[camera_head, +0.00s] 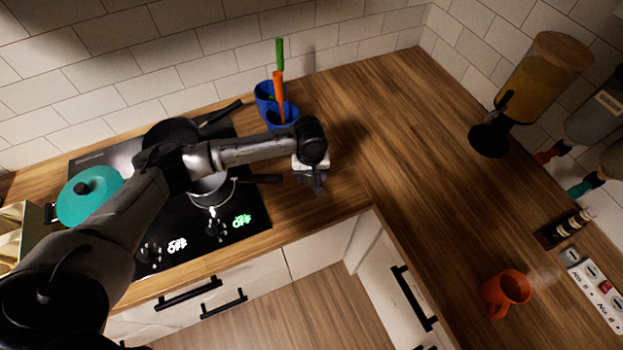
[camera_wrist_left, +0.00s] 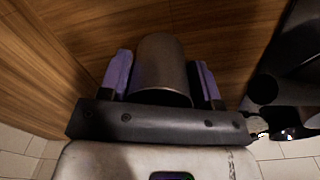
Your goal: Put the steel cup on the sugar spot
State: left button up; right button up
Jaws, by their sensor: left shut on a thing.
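The steel cup (camera_wrist_left: 160,65) is a plain grey metal cylinder between the two purple fingers of my left gripper (camera_wrist_left: 160,78) in the left wrist view. The fingers are shut on its sides. In the head view my left gripper (camera_head: 314,180) points down over the wooden counter, just right of the hob. My gripper and wrist largely hide the cup there, and I cannot tell whether it touches the counter. I cannot make out a marked sugar spot. My right gripper is not in view.
Blue pots (camera_head: 282,118) with utensils stand behind my left wrist. The black hob (camera_head: 200,232) carries a teal pot (camera_head: 90,195) and pans. An orange mug (camera_head: 505,292), a button panel (camera_head: 597,288) and dispensers (camera_head: 540,80) are at the right. The corner counter (camera_head: 400,130) is clear.

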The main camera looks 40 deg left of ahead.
aim_at(311, 180)
pick_arm(q)
jog(key=shift+f, duration=1.75)
jog(key=shift+f, duration=0.1)
jog(key=o, duration=1)
jog(key=shift+c, duration=0.2)
notch_tip(311, 180, up, 12)
jog(key=s+d+f+m+t+h, duration=0.2)
jog(key=s+d+f+m, duration=0.7)
jog(key=s+d, duration=0.55)
jog(key=s+a+f+t, duration=0.1)
jog(key=s+a, duration=0.1)
jog(key=s, duration=0.6)
jog(key=shift+s+f+p, duration=0.15)
jog(key=shift+f+p, duration=0.2)
jog(key=shift+p, duration=0.05)
jog(key=shift+o, duration=0.4)
jog(key=s+a+m+y, duration=0.1)
jog(key=s+a+y, duration=0.1)
jog(key=s+a, duration=0.2)
jog(key=s, duration=0.3)
jog(key=shift+s+a+r, duration=0.15)
jog(key=shift+a+r, duration=0.05)
jog(key=shift+r, duration=0.1)
